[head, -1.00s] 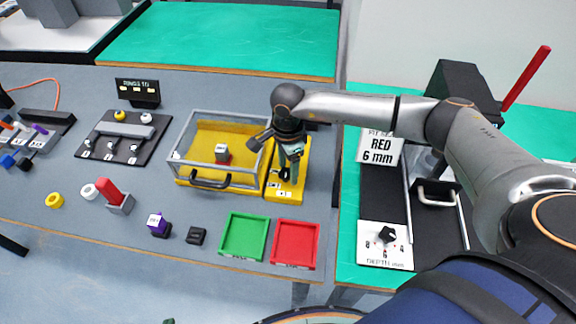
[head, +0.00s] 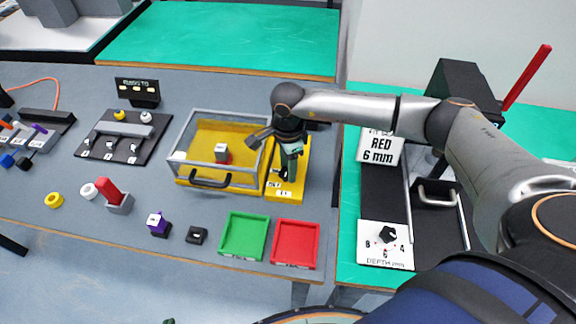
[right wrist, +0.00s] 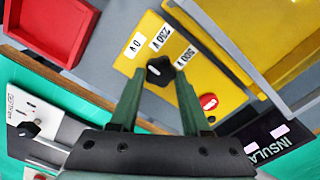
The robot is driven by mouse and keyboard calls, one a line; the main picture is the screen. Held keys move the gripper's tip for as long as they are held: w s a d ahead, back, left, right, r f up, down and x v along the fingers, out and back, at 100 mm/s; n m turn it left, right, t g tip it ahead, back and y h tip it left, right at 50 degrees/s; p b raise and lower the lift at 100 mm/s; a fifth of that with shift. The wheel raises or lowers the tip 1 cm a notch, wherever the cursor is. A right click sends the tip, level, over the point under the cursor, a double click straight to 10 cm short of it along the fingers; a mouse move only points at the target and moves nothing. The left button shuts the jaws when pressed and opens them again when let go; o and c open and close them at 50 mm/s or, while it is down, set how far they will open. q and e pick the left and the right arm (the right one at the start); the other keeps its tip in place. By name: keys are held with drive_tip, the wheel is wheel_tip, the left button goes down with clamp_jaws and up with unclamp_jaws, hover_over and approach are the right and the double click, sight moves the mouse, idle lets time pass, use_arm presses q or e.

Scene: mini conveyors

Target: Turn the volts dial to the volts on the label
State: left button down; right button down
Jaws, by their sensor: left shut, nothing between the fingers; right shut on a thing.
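The volts dial is a black knob (right wrist: 160,70) on a yellow tester (right wrist: 213,75), with white labels 0 V, 230 V and 500 V around it in the right wrist view. Which label it points at is hard to tell. My right gripper (right wrist: 158,85) is shut on the knob, one green finger on each side. In the head view my right gripper (head: 286,172) points down over the tester (head: 302,172). My left gripper (head: 168,321) shows only a dark green tip at the bottom edge.
A clear-lidded box (head: 208,182) with a black handle adjoins the tester. Green (head: 243,258) and red (head: 295,265) trays lie in front. A purple block (head: 158,228) stands left of them. A depth dial panel (head: 385,255) and a "RED 6 mm" sign (head: 379,150) are on the right.

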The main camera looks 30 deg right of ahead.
sight(286, 173)
drive_tip(key=m+b, duration=0.1)
drive_tip(key=m, duration=0.4)
drive_tip(key=shift+s+m, duration=0.1)
drive_tip(key=shift+m, duration=0.3)
drive_tip(key=m+b, duration=0.1)
drive_tip(key=m, duration=0.5)
drive_tip(key=shift+s+a, duration=0.1)
drive_tip(key=m, duration=0.5)
drive_tip(key=shift+a+m+b, duration=0.1)
drive_tip(key=shift+m+b, duration=0.2)
drive_tip(key=m, duration=0.5)
drive_tip(key=shift+a+m, duration=0.1)
drive_tip(key=shift+m, duration=0.2)
drive_tip(key=shift+c, duration=1.8)
unclamp_jaws()
wheel_tip(286, 173, up, 13)
drive_tip(key=shift+f+b, duration=0.2)
drive_tip(key=shift+b, duration=0.15)
